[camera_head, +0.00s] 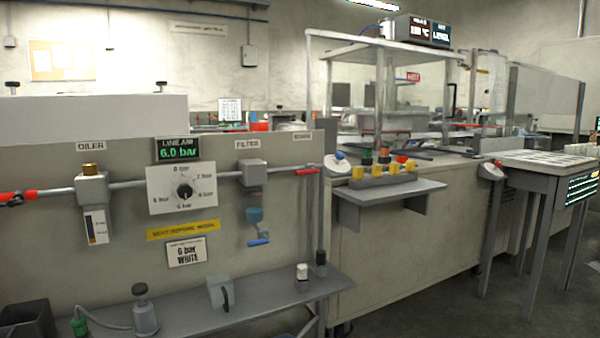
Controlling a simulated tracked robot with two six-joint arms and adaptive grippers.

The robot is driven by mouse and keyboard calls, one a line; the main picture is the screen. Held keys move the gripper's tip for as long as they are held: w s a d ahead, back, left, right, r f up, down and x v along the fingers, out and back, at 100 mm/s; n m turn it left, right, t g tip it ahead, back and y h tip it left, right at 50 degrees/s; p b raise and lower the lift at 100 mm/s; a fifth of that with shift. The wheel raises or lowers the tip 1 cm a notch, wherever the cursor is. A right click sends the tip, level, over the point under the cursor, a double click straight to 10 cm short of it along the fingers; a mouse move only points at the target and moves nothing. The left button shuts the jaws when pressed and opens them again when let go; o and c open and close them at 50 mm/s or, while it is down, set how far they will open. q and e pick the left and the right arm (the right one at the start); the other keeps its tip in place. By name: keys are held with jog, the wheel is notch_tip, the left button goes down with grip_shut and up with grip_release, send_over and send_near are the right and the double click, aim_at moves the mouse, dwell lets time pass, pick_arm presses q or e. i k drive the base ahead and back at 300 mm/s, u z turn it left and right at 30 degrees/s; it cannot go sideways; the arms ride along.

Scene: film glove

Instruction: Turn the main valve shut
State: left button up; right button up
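A grey air pipe (131,184) runs level across a beige panel. At the far left edge a valve with a red and black handle (17,198) sits on the pipe, its handle roughly along the pipe. A second red lever (306,171) lies along the pipe's right end, under a small label too blurred to read. I cannot tell for sure which is the main valve. A green display (179,149) reads line air 6.0 bar, above a round dial (183,190). Neither of my grippers is in view.
An oiler (92,190) and a filter (253,175) with a blue lever (259,240) hang from the pipe. A grey shelf (210,318) below carries several small items. A ledge with yellow blocks (382,175) and a table (545,162) stand to the right.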

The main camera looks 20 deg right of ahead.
aim_at(312, 170)
jog(key=i, duration=0.85)
jog(key=z, duration=0.2)
jog(key=k, duration=0.9)
jog(key=u, duration=0.2)
jog(key=i, duration=0.9)
jog(key=z, duration=0.05)
